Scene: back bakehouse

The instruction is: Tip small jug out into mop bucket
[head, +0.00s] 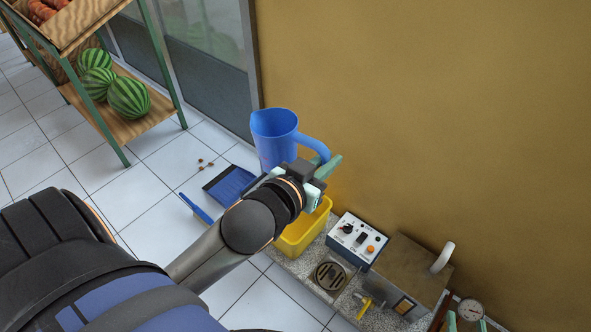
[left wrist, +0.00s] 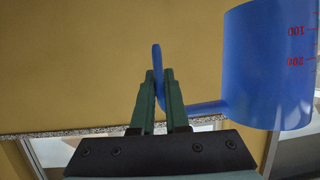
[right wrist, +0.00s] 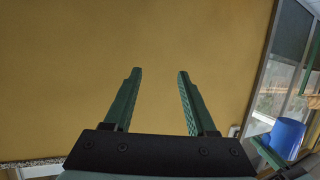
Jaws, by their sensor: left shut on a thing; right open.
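The small jug (head: 274,138) is blue, stands nearly upright in the air and has its opening up in the head view. My left gripper (head: 322,168) is shut on its handle. The left wrist view shows the handle between the fingers (left wrist: 158,80) and the jug body (left wrist: 268,65) with red markings to the right. The jug's contents are not visible. The yellow mop bucket (head: 304,236) is below the jug and gripper, partly hidden by my left arm. My right gripper (right wrist: 160,78) is open and empty, facing the ochre wall.
A blue dustpan (head: 229,187) and small brown bits (head: 206,163) lie on the tiled floor. A shelf rack (head: 140,128) with watermelons stands upper left.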

